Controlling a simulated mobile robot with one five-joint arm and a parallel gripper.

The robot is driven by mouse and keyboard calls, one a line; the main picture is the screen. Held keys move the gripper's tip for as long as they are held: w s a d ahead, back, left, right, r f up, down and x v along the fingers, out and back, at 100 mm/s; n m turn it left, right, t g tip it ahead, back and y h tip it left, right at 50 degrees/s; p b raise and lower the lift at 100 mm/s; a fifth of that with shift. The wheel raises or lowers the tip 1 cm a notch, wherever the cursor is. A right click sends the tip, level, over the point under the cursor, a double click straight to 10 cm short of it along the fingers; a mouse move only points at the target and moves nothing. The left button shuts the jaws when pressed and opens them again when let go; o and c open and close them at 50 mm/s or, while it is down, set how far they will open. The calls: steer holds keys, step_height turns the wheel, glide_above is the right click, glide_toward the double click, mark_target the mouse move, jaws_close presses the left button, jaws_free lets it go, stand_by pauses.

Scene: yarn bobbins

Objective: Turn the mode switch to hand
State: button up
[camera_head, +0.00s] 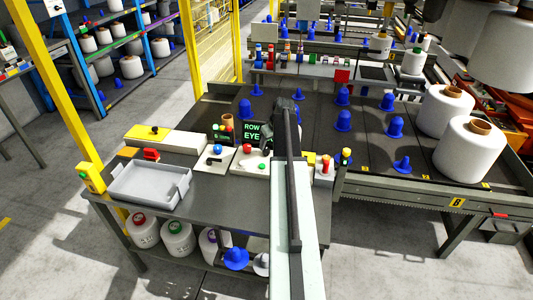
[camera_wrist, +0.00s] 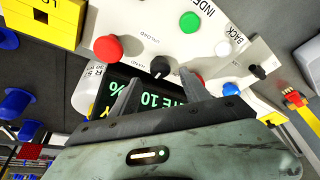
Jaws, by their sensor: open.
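The mode switch (camera_wrist: 160,67) is a small black knob on a white control panel (camera_wrist: 146,45). The printed words UNLOAD and HAND lie on either side of it in the wrist view. Which word its pointer faces is too small to tell. My gripper (camera_wrist: 160,79) is open, its two grey fingers pointing at the panel with the knob just beyond and between the tips. Contact with the knob cannot be made out. In the head view my gripper (camera_head: 287,108) is above the bench, and my arm hides part of the panels.
A red button (camera_wrist: 107,48), a green button (camera_wrist: 190,22) and a second black knob (camera_wrist: 262,71) are near the switch. A dark screen (camera_wrist: 150,98) with green text lies behind the fingers. A grey tray (camera_head: 150,187) stands on the bench at left.

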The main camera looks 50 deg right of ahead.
mark_target(267, 149)
steer(key=b+x, duration=0.3)
steer(key=x, duration=0.1)
steer(key=shift+w+f, duration=0.2)
steer(key=shift+f, duration=0.15)
steer(key=shift+r, duration=0.1)
jaws_close()
steer(key=shift+m, duration=0.4)
steer(key=m+h, duration=0.1)
steer(key=m, duration=0.1)
steer(key=shift+a+m, duration=0.15)
steer(key=shift+m, duration=0.15)
steer(key=m+g, duration=0.1)
steer(key=m, duration=0.1)
steer(key=m+h, duration=0.1)
steer(key=m, duration=0.2)
steer(key=shift+g+h, duration=0.3)
steer(key=shift+g, duration=0.1)
steer(key=shift+m, duration=0.3)
